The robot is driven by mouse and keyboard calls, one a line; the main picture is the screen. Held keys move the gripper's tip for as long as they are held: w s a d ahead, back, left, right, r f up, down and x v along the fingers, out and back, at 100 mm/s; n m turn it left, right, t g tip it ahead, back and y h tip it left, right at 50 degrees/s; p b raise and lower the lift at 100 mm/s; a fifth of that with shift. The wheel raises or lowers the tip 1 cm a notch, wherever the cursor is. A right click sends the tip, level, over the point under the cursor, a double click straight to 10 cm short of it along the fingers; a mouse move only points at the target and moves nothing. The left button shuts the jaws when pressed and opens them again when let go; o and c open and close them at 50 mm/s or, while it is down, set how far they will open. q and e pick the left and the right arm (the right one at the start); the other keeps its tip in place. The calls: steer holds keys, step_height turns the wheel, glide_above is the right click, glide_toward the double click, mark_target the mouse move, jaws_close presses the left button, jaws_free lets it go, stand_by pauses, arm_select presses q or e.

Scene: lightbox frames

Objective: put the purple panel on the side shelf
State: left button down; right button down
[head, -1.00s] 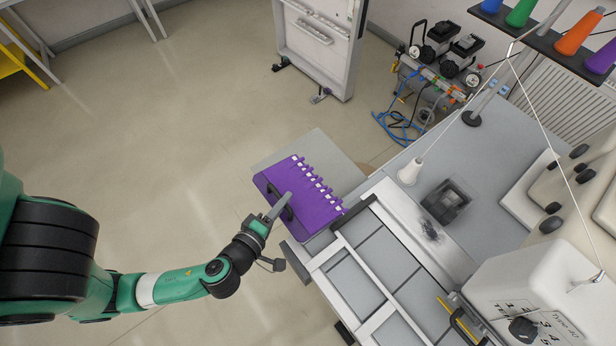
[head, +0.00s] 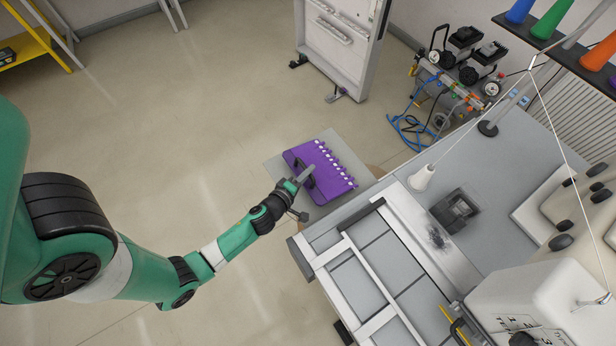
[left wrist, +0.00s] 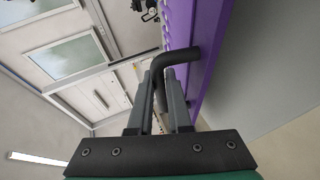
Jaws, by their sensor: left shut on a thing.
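The purple panel (head: 330,178) has a row of white tabs along one edge and a black bar handle (left wrist: 183,57). It is over the grey side shelf (head: 275,168) in the head view, with shelf margin showing around it. I cannot tell whether it touches the shelf. My left gripper (head: 306,175) is shut on the handle. In the left wrist view the fingers (left wrist: 163,95) close around the bent bar, and the purple panel (left wrist: 208,45) runs along the right. My right gripper is not in view.
The grey worktable (head: 385,265) with framed panels adjoins the shelf on the right. A white thread cone (head: 422,178) and a dark block (head: 455,210) stand on it. A white cabinet (head: 340,45) stands behind.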

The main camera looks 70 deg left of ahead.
arm_select(q)
steer(key=shift+w+a+f+b, duration=0.1)
steer(key=shift+f+b, duration=0.45)
steer(key=shift+f, duration=0.3)
steer(key=shift+w+a+f+b, duration=0.1)
steer(key=shift+f+b, duration=0.45)
steer(key=shift+f, duration=0.3)
steer(key=shift+f, duration=0.2)
steer(key=c, duration=0.8)
jaws_free()
steer(key=shift+s, duration=0.1)
steer(key=shift+c, duration=0.2)
steer(key=shift+r, duration=0.1)
steer(key=shift+r, duration=0.2)
steer(key=b+v, duration=0.2)
steer(key=v, duration=1)
